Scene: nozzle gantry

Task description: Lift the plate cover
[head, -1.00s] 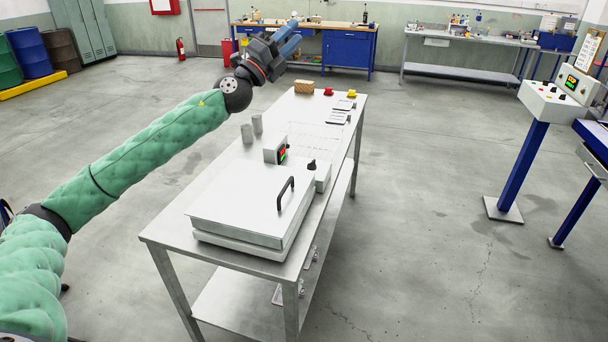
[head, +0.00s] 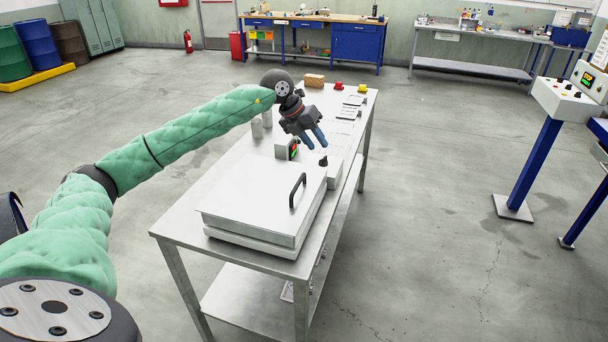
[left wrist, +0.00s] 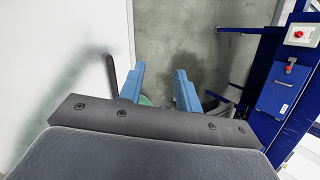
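The plate cover (head: 255,203) is a flat, pale grey lid lying shut on its base on the near part of the steel table. Its black bar handle (head: 298,191) stands up near the right edge. My left gripper (head: 315,138) is above the table, beyond the handle, fingers pointing down and apart with nothing between them. In the left wrist view the handle (left wrist: 111,76) shows just left of the blue fingers (left wrist: 159,88), and the cover (left wrist: 60,60) fills the left side. The gripper does not touch the handle in the head view. My right gripper is not in view.
A small box with a red and green display (head: 287,149) and a black knob (head: 323,161) sit behind the cover.

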